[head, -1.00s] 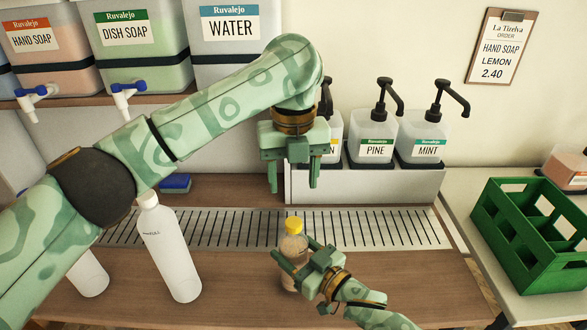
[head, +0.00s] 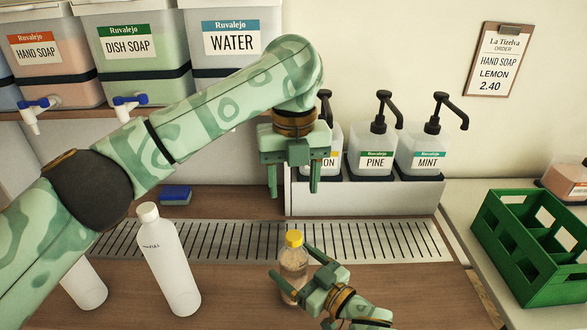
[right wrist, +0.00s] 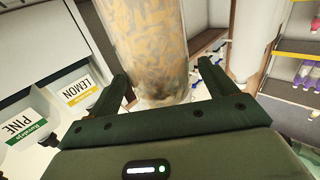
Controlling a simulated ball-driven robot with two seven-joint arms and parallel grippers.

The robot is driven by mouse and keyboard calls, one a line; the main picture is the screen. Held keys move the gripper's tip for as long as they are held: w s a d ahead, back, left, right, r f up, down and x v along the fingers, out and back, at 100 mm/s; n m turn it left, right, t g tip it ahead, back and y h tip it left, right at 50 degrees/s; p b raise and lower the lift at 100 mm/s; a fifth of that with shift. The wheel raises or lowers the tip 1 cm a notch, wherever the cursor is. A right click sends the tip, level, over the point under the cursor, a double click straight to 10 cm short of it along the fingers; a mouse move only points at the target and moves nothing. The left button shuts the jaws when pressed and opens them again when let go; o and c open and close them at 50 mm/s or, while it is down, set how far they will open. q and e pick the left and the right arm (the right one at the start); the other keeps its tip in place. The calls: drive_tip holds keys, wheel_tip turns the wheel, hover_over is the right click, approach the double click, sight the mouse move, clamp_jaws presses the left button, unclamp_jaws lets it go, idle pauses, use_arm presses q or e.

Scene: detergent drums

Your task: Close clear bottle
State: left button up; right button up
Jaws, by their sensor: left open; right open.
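The small clear bottle (head: 293,263) with pale amber contents stands upright on the wooden counter, just in front of the drain grate. A yellow cap (head: 293,239) sits on its neck; I cannot tell how tight it is. My right gripper (head: 290,263) is open, with its fingers on either side of the bottle's lower body. In the right wrist view the bottle (right wrist: 147,40) rises between the open fingers (right wrist: 163,75), with gaps showing beside it. My left gripper (head: 293,190) is open and empty, pointing down above and behind the bottle.
Two white bottles (head: 168,262) (head: 84,284) stand at left, under my left arm. Pump dispensers (head: 374,150) stand behind the grate (head: 390,240). A green crate (head: 530,245) is at right, a blue sponge (head: 175,194) behind the grate. An order clipboard (head: 497,60) hangs on the wall.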

use_arm(q)
drive_tip(key=r+p, duration=0.2)
drive_tip(key=r, duration=0.1)
drive_tip(key=r+p, duration=0.1)
drive_tip(key=r, duration=0.1)
drive_tip(key=shift+s, duration=0.4)
use_arm(e)
drive_tip(key=v, duration=1.5)
drive_tip(key=shift+s, duration=0.2)
drive_tip(key=shift+d, duration=0.15)
